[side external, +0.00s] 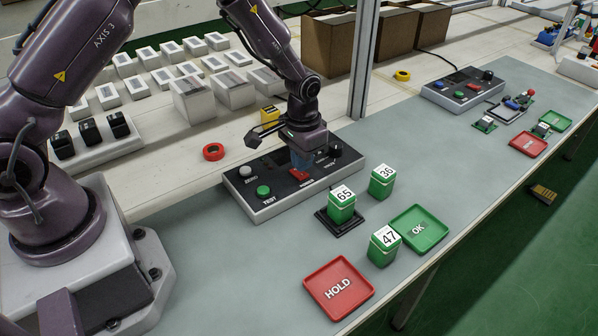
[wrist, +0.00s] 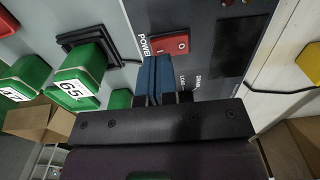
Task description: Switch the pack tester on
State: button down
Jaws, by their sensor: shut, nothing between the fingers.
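The pack tester (side external: 262,211) is a light grey box with a black sloping panel, standing on the grey-green bench. Its panel carries a green TEST button (side external: 264,190), a white ZERO button (side external: 245,170) and a dark knob on the right. The red power switch (side external: 299,174) is in the middle of the panel; it also shows in the wrist view (wrist: 168,46), beside the word POWER. My gripper (side external: 301,161) is directly over the panel at the switch, pointing down. Its blue fingers (wrist: 153,80) are together and empty, close to the switch; I cannot tell whether they touch it. Which way the switch is set is unclear.
A green pack marked 65 (side external: 341,205) sits on a black cradle wired to the tester. Packs 36 (side external: 382,184) and 47 (side external: 382,250) stand nearby. The red HOLD tray (side external: 318,276) and green OK tray (side external: 436,238) lie in front. A post (side external: 362,70) rises behind.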

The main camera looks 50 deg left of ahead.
aim_at(302, 175)
jog(key=shift+f, duration=1.1)
dwell(0.3)
jog(key=shift+r, duration=3.55)
jog(key=s+r+t, duration=0.5)
jog(key=s+r, duration=1.8)
jog(key=shift+r+t, duration=0.2)
jog(key=shift+t, duration=0.1)
